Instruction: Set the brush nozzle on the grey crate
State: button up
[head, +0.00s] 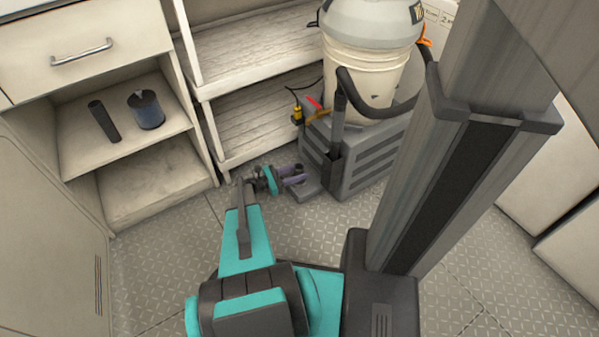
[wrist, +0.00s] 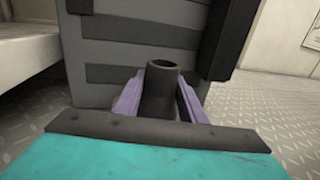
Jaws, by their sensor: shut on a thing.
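My gripper (head: 292,176) is low near the floor, just in front of the grey crate (head: 372,166). In the wrist view its purple fingers (wrist: 160,97) are shut on a dark, round, hollow-topped tube, which I take to be the brush nozzle (wrist: 162,78). The tube stands roughly upright between the fingers; its lower part is hidden by the gripper body. The slatted side of the crate (wrist: 110,47) rises close behind it. In the head view the nozzle (head: 298,168) is small and mostly hidden by the gripper.
A cream bucket vacuum (head: 365,75) stands on the crate. A yellow item (head: 297,115) and a red item (head: 313,102) are at the crate's left edge. Shelves (head: 260,112) stand left; floor is clear there.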

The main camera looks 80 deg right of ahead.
jog(key=o, duration=1.1)
jog(key=shift+w, duration=0.1)
jog(key=p+v, duration=0.3)
jog(key=v, duration=0.9)
